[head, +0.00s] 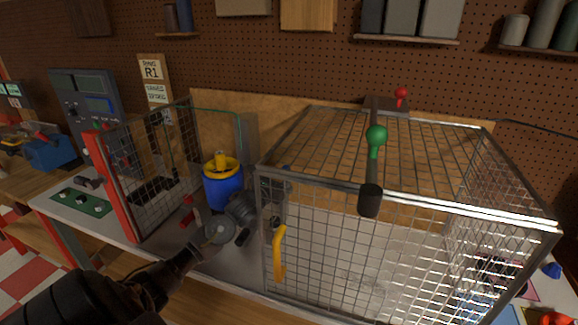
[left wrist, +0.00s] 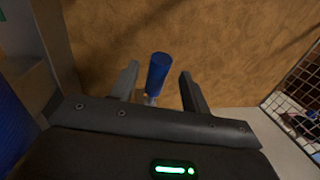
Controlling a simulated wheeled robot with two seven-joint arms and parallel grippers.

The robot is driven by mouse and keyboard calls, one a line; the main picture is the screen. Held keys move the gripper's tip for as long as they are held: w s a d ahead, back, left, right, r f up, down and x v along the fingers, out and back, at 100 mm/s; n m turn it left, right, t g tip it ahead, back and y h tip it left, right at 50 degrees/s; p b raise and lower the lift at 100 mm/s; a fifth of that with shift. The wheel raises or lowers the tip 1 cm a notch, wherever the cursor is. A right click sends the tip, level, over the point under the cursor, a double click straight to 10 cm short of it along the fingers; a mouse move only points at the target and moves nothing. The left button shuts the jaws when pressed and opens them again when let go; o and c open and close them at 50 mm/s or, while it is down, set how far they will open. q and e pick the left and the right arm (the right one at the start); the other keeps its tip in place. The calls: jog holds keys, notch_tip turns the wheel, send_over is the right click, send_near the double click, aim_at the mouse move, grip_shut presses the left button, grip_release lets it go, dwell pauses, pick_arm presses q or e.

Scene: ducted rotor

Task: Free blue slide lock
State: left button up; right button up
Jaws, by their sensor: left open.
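In the left wrist view the blue slide lock's knob (left wrist: 157,74) is an upright-looking blue cylinder on a thin grey stem. It stands between the two fingers of my left gripper (left wrist: 159,76), with a visible gap on each side. The fingers are open and do not appear to touch it. In the head view my left gripper (head: 273,198) is at the near left corner of the wire cage (head: 345,255), beside the blue drum. There the lock is mostly hidden by the gripper and mesh. My right gripper is not in view.
The cage has a yellow handle (head: 279,253) on its front. A blue drum (head: 222,190) with a yellow top is left of my gripper. A red-edged mesh panel (head: 114,187) stands further left.

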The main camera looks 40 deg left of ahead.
pick_arm(q)
jog(key=w, duration=0.1)
jog(key=w+p, duration=0.1)
jog(key=w, duration=0.1)
jog(key=w+a, duration=0.1)
jog(key=w, duration=0.1)
jog(key=shift+w, duration=0.4)
jog(key=shift+s, duration=0.1)
grip_shut()
